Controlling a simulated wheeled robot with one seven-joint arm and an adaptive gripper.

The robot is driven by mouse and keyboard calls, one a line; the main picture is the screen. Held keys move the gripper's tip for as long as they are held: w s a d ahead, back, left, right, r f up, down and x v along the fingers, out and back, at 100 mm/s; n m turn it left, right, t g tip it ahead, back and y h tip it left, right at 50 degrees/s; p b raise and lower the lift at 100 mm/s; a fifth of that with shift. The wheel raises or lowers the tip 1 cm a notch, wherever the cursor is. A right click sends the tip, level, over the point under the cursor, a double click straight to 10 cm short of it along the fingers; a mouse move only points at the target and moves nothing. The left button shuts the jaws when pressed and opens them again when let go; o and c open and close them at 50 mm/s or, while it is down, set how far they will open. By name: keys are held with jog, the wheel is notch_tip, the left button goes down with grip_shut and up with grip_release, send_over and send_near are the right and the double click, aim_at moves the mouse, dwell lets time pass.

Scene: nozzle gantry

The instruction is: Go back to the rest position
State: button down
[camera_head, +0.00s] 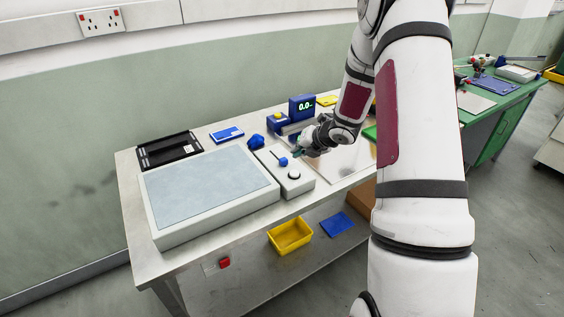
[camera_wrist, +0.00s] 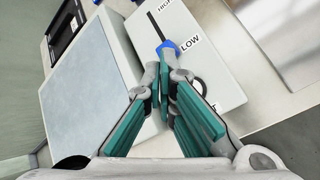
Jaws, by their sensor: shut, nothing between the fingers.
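My gripper (camera_head: 299,152) is shut and empty in the head view, just above the right side of a white control box. In the wrist view its two green-padded fingers (camera_wrist: 165,75) meet at their tips. The control box (camera_head: 299,186) has a slot with a blue slider knob (camera_head: 283,161) and a round black-ringed button (camera_head: 294,175). In the wrist view the blue knob (camera_wrist: 167,48) sits beside the word LOW, just beyond my fingertips. The fingers partly hide the round button there. I cannot tell whether a fingertip touches the knob.
A flat panel (camera_head: 210,190) adjoins the box on the left. A black tray (camera_head: 168,149), a blue display reading 0.0 (camera_head: 302,107) and small blue items stand behind. A yellow bin (camera_head: 290,236) is on the lower shelf. A green table (camera_head: 500,100) stands at right; open floor lies between.

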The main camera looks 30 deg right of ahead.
jog(key=s+a+r+m+h, duration=0.2)
jog(key=s+r+m, duration=0.1)
jog(key=r+m, duration=0.3)
jog(key=s+a+r+m+g+h, duration=0.1)
jog(key=s+a+r+m, duration=0.2)
jog(key=r, duration=0.6)
jog(key=s+a+r+m+h, duration=0.1)
jog(key=s+r+m+h, duration=0.15)
jog(key=r+m, duration=0.4)
jog(key=s+a+r+m+g+y, duration=0.1)
jog(key=s+a+m, duration=0.5)
jog(key=s, duration=0.6)
jog(key=s+a+r+m+g+y, duration=0.1)
jog(key=s+a+r+m+y, duration=0.2)
jog(key=s+a+m, duration=0.4)
jog(key=s+a, duration=0.3)
jog(key=s, duration=0.3)
jog(key=shift+s+a+r+g, duration=0.25)
jog(key=shift+a+r+g, duration=0.05)
jog(key=shift+a+r, duration=0.1)
